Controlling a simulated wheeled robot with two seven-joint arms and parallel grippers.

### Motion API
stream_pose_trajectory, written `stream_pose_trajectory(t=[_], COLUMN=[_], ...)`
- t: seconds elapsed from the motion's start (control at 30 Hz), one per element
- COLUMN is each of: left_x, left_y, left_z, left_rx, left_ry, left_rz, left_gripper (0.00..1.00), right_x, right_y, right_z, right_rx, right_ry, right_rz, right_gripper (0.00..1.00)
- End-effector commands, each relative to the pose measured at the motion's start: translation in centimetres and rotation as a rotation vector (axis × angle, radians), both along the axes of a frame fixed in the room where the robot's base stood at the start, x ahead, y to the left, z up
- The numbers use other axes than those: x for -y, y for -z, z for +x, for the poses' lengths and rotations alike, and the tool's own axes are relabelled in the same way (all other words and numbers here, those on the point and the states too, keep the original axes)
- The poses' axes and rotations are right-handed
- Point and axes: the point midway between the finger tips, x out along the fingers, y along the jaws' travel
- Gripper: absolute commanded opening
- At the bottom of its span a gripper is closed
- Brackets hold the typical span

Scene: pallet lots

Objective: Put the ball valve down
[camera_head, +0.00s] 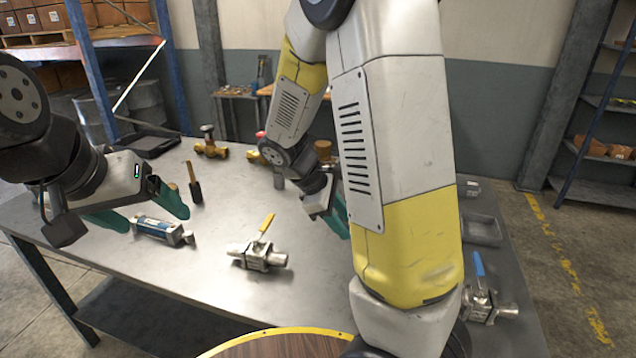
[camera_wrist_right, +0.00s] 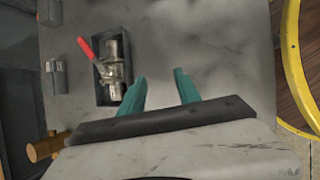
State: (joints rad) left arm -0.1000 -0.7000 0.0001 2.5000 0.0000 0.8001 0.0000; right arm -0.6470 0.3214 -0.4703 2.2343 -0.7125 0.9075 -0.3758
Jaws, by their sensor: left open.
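A ball valve with a red handle (camera_wrist_right: 86,47) lies in a dark shallow tray (camera_wrist_right: 101,98) in the right wrist view. My right gripper (camera_wrist_right: 160,90) is open and empty there, with its teal fingers apart beside the tray. In the head view my right gripper (camera_head: 342,216) is over the table, and my right arm hides much behind it. A yellow-handled ball valve (camera_head: 258,256) lies mid-table. A blue-handled ball valve (camera_head: 480,300) lies at the right. My left gripper (camera_head: 140,210) is open and empty over the table's left side.
Brass valves (camera_head: 209,148) stand at the back. A dark tray (camera_head: 152,145) is at back left and a grey tray (camera_head: 480,231) at right. A round yellow-rimmed top (camera_head: 285,345) is at the front.

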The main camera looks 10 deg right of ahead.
Motion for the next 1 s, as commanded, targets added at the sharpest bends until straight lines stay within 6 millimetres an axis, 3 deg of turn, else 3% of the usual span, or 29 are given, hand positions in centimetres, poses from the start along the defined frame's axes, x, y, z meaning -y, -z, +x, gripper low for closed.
stream_pose_trajectory(t=[0.3,0.6,0.77,1.0], left_x=[0.0,0.0,0.0,0.0], left_y=[0.0,0.0,0.0,0.0], left_z=[0.0,0.0,0.0,0.0], left_rx=[0.0,0.0,0.0,0.0], left_ry=[0.0,0.0,0.0,0.0], left_rz=[0.0,0.0,0.0,0.0], left_gripper=[0.8,0.8,0.8,0.8], right_x=[-3.2,-5.7,-6.4,-6.6], right_y=[-7.8,-15.2,-16.8,-17.1], right_z=[-5.9,-10.7,-12.0,-12.3], right_rx=[0.316,0.587,0.655,0.669], right_ry=[0.484,0.811,0.884,0.901], right_rz=[0.513,0.852,0.928,0.946], right_gripper=[0.4,0.4,0.4,0.4])
